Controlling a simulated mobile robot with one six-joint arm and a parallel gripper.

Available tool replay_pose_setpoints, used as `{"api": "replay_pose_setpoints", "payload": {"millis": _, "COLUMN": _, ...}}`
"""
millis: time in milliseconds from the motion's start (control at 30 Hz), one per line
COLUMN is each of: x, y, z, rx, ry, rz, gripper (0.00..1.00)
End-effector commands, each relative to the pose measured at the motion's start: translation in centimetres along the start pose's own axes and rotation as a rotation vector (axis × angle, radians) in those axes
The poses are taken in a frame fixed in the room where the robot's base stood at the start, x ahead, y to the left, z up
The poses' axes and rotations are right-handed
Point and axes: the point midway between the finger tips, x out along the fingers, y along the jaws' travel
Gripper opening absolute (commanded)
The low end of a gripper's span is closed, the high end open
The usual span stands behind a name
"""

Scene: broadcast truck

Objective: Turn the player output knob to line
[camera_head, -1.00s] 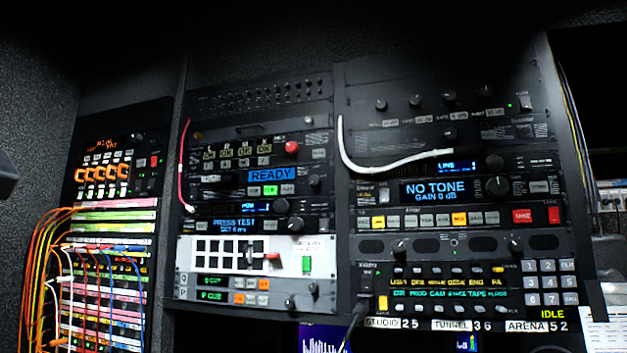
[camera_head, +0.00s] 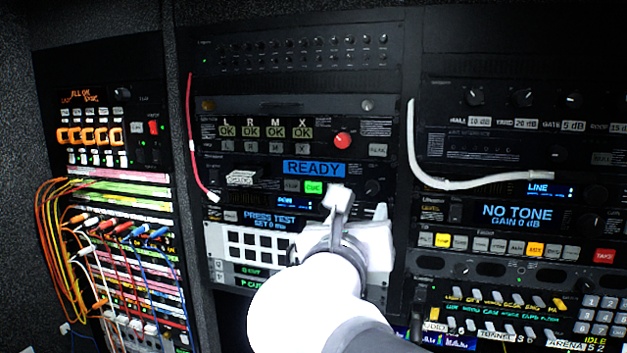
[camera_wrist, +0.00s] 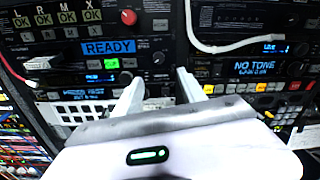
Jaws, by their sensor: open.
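The player unit shows a blue READY display (camera_head: 314,168) in the left-centre rack, with a lit green CUE button (camera_head: 313,187) below it. A dark round knob (camera_head: 372,187) sits at the right end of this unit; it also shows in the wrist view (camera_wrist: 158,58). Its label and pointer are too small to read, so I cannot tell which knob is the player output. My gripper (camera_wrist: 160,78) is open and empty, its white fingers apart below that knob in the wrist view. In the head view my gripper (camera_head: 338,200) appears left of the knob and covers part of the units below.
A red knob (camera_head: 342,140) sits above the READY display. A red cable (camera_head: 190,140) hangs at the rack's left edge and a white cable (camera_head: 440,183) loops on the right rack. A NO TONE display (camera_head: 519,214) is on the right. Orange patch cables (camera_head: 50,240) hang far left.

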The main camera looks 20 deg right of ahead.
Motion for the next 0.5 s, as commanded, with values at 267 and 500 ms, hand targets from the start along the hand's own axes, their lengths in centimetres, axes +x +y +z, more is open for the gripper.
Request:
{"api": "replay_pose_setpoints", "payload": {"millis": 267, "x": 8.6, "y": -0.2, "z": 0.0, "rx": -0.001, "ry": 0.006, "rz": -0.004, "gripper": 0.48}}
{"api": "replay_pose_setpoints", "payload": {"millis": 500, "x": 13.2, "y": -0.1, "z": 0.0, "rx": 0.003, "ry": 0.003, "rz": -0.001, "gripper": 0.48}}
